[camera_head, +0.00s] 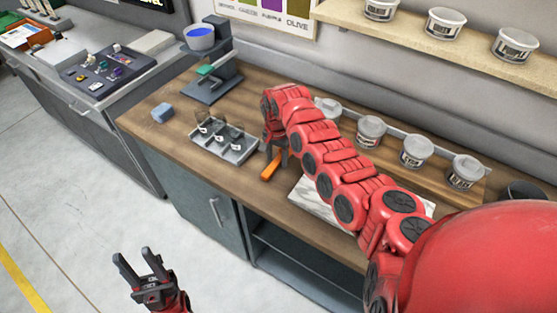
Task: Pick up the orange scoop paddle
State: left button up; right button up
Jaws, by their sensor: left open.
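The orange scoop paddle (270,168) lies near the front edge of the wooden worktop, right of the grey tray. My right gripper (277,151) points down at the paddle's far end, with its dark fingers right at it. The red arm hides part of that gripper, so I cannot tell whether the fingers are closed on the paddle or only beside it. My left gripper (138,264) is open and empty, low in front of the cabinet, away from the worktop.
A grey tray (245,159) with several small dark cups stands left of the paddle. A pale slab (309,196) lies right. Several lidded tubs (371,131) line the back.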

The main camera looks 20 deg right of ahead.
aim_at(277, 160)
grip_shut()
jog(key=shift+r, duration=0.1)
dwell(0.3)
jog(key=shift+r+b, duration=0.4)
jog(key=shift+r, duration=0.2)
notch_tip(277, 160, up, 9)
jog(key=b, duration=0.2)
jog(key=shift+f, duration=0.15)
